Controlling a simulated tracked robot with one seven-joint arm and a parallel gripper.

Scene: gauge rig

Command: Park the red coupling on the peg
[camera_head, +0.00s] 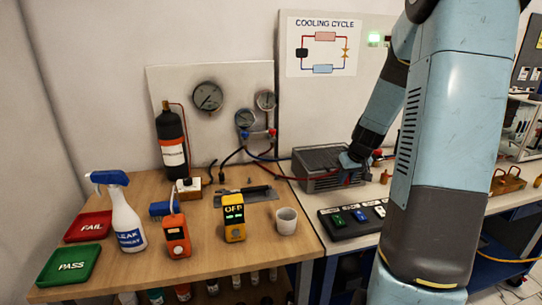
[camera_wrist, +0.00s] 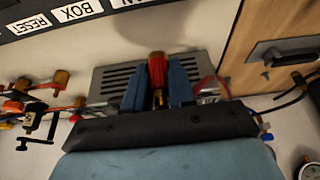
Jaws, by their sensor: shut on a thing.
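The red coupling (camera_wrist: 157,70), a red sleeve with brass parts, stands between the two blue fingers of my gripper (camera_wrist: 158,82) in the wrist view. The fingers are closed on it from both sides. A red hose (camera_wrist: 213,84) loops just right of the fingers. In the head view my gripper (camera_head: 348,162) is at the front of the grey vented unit (camera_head: 322,182), and the coupling is too small to make out clearly. I cannot identify the peg with certainty; a small dark upright piece (camera_head: 221,178) stands on the wooden table.
Brass fittings (camera_wrist: 60,80) and hoses lie left in the wrist view. A black switch box (camera_head: 352,220) sits in front of the vented unit. A white cup (camera_head: 286,221), yellow meter (camera_head: 234,217), orange meter (camera_head: 176,236) and spray bottle (camera_head: 125,220) stand on the wooden table (camera_head: 210,258).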

